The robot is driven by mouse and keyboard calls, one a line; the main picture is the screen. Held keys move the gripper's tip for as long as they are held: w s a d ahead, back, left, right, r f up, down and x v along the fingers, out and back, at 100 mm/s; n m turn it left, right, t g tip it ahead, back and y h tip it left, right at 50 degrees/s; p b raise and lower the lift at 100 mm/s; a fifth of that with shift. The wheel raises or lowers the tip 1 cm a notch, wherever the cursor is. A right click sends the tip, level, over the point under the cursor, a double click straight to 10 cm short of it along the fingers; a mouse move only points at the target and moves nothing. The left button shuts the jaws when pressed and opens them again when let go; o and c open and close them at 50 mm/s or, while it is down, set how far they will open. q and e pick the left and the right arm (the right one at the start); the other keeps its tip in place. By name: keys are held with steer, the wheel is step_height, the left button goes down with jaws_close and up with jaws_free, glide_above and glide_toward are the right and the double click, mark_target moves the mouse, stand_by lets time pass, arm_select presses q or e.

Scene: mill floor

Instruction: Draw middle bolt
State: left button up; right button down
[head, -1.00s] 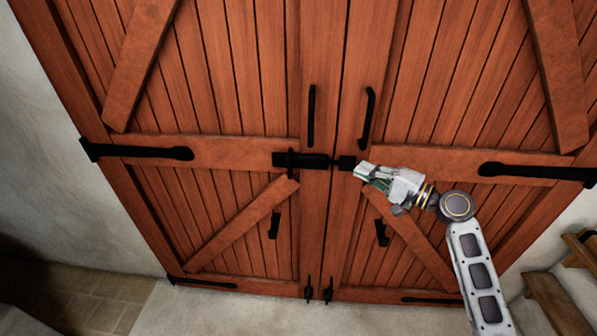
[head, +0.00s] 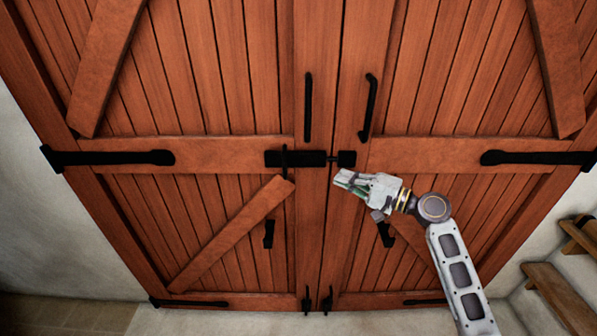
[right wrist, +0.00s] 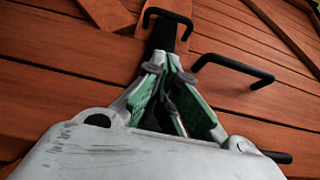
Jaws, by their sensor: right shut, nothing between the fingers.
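The middle bolt (head: 305,158) is a black metal bolt lying across the seam of the two red-brown wooden door leaves. Its body is on the left leaf, with an upright black handle (head: 284,160) near its left end. Its thin rod spans the gap to the black keeper (head: 346,159) on the right leaf. My right gripper (head: 340,179) is just below the keeper, pointing left, shut and empty. In the right wrist view its green-padded fingers (right wrist: 165,68) point at a dark metal part, which I cannot identify for sure. My left gripper is out of view.
Two black pull handles, left (head: 308,108) and right (head: 370,108), stand out above the bolt. Small lower bolts (head: 307,300) sit at the foot of the seam. Wooden steps (head: 560,295) are at the lower right. The floor before the door is clear.

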mark_target(285, 164)
steer(key=p+x, duration=0.1)
steer(key=x, duration=0.9)
steer(key=shift+a+r, duration=0.1)
steer(key=shift+r, duration=0.05)
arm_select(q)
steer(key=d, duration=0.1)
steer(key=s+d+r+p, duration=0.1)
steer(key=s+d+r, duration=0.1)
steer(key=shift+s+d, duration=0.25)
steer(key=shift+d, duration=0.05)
arm_select(e)
steer(key=a, duration=0.3)
steer(key=shift+s+a, duration=0.35)
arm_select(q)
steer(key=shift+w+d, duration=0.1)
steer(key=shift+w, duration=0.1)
